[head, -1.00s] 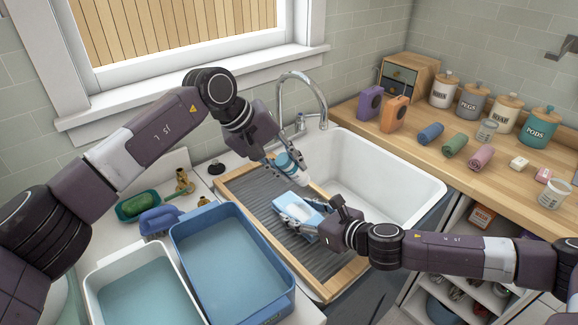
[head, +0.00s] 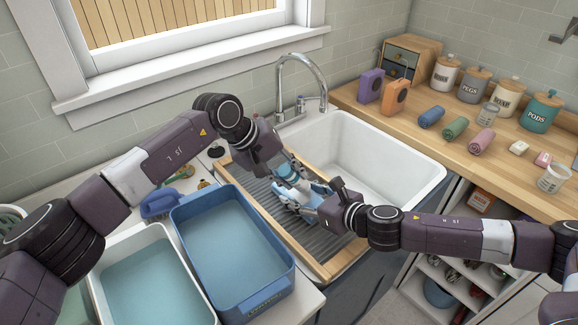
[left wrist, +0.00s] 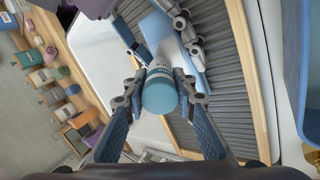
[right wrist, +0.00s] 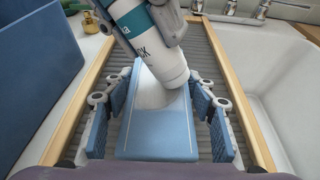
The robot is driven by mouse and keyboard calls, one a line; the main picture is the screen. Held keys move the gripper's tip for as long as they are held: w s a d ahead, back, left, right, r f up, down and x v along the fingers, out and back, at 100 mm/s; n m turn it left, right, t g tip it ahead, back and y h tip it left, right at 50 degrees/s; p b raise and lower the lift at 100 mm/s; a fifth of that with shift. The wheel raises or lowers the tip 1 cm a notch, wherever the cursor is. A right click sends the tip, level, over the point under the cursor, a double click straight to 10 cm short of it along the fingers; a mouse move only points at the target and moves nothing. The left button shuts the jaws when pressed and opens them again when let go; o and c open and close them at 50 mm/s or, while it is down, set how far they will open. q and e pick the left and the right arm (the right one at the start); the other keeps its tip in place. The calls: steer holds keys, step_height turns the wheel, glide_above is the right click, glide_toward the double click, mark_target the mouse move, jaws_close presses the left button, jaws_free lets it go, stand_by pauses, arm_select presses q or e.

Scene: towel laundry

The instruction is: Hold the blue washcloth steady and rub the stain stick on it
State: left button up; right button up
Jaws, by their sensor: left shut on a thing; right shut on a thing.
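My left gripper (head: 284,168) is shut on the stain stick (head: 288,177), a white and teal tube with a light blue cap. The cap faces the camera in the left wrist view (left wrist: 158,95). The blue washcloth (right wrist: 158,135) lies folded flat on the ribbed washboard (head: 258,190). My right gripper (head: 305,203) is shut on the washcloth, one finger along each side. In the right wrist view the stick (right wrist: 160,60) is tilted, its white lower end at the cloth's upper part, seemingly touching it. A paler patch shows beside it.
The white sink (head: 425,190) is right of the wood-framed washboard. A blue basin (head: 180,225) and a white basin (head: 95,285), both with water, stand left. Rolled cloths (head: 456,127), jars and soaps line the wooden counter (head: 405,120).

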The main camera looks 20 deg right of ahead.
arm_select(q)
steer(key=shift+s+d, duration=0.45)
steer(key=shift+s, duration=0.6)
steer(key=shift+s+d, duration=0.5)
steer(key=shift+s, duration=0.6)
steer(key=shift+s+d, duration=0.45)
steer(key=shift+s, duration=0.6)
steer(key=shift+w+a, duration=0.55)
steer(key=shift+w, duration=0.65)
steer(key=shift+w+a, duration=0.5)
steer(key=shift+w, duration=0.75)
steer(key=shift+w+a, duration=0.55)
steer(key=shift+w, duration=0.65)
steer(key=shift+s+r, duration=0.1)
steer(key=shift+r, duration=3.95)
arm_select(e)
steer(key=o, duration=1.2)
steer(key=shift+o, duration=0.2)
steer(key=shift+s, duration=0.1)
steer(key=v, duration=1)
steer(key=shift+s+d, duration=0.25)
steer(key=shift+s+d+r, duration=0.2)
steer(key=shift+s+r, duration=0.05)
steer(key=shift+s, duration=0.3)
